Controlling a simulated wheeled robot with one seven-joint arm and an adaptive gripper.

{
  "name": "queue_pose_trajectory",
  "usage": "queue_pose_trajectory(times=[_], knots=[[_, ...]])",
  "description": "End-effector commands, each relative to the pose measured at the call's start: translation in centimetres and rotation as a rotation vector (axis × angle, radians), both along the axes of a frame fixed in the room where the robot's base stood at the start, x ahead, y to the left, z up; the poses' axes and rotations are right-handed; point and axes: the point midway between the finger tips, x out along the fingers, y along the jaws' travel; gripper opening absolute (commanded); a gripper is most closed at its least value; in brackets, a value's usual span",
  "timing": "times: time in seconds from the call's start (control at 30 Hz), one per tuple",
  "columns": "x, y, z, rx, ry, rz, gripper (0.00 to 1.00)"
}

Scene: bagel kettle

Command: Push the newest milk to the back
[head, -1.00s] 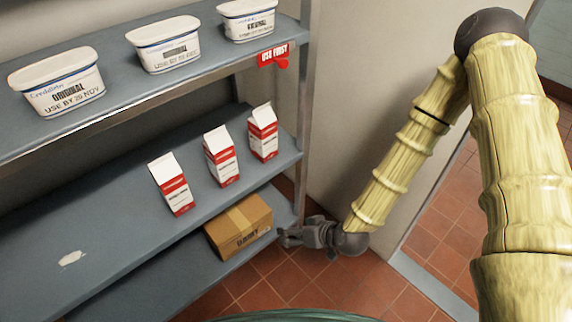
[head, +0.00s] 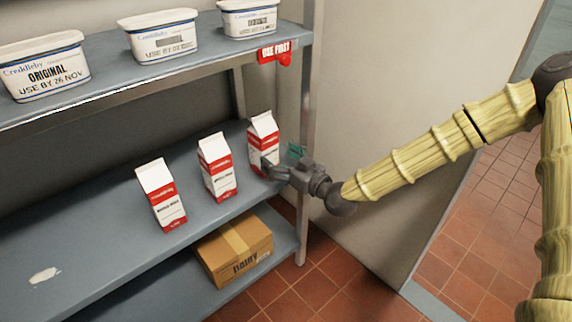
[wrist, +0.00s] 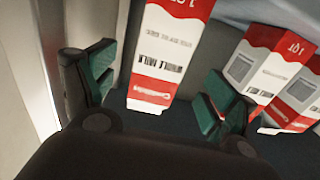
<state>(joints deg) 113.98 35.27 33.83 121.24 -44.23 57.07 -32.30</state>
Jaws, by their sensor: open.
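Three red-and-white milk cartons stand upright in a row on the middle shelf (head: 95,240): a left carton (head: 160,197), a middle carton (head: 217,170) and a right carton (head: 263,138). Their dates are too small to read. My gripper (head: 282,163) is open at the right carton, coming from the right. In the wrist view my gripper (wrist: 160,88) has its green-padded fingers apart, with the right carton (wrist: 165,55), marked whole milk, lying between them in the picture. I cannot tell whether they touch it. The other cartons (wrist: 255,75) show beyond the right finger.
White tubs (head: 160,38) stand on the upper shelf, with a red "use first" tag (head: 275,51) at its right end. A cardboard box (head: 235,250) sits on the bottom shelf. A shelf post (head: 304,120) stands close by my gripper. The middle shelf's left part is clear.

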Motion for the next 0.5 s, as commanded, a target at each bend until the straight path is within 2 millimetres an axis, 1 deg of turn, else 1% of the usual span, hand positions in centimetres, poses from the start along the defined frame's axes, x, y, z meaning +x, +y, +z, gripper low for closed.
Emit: queue_pose_trajectory(times=[0.03, 0.3, 0.5], knots=[[0.7, 0.5, -0.1, 0.0, -0.001, 0.0, 0.86], [3.7, 3.0, -0.1, 0.001, 0.0, 0.0, 0.86], [5.2, 4.2, -0.1, 0.0, 0.001, 0.001, 0.86]])
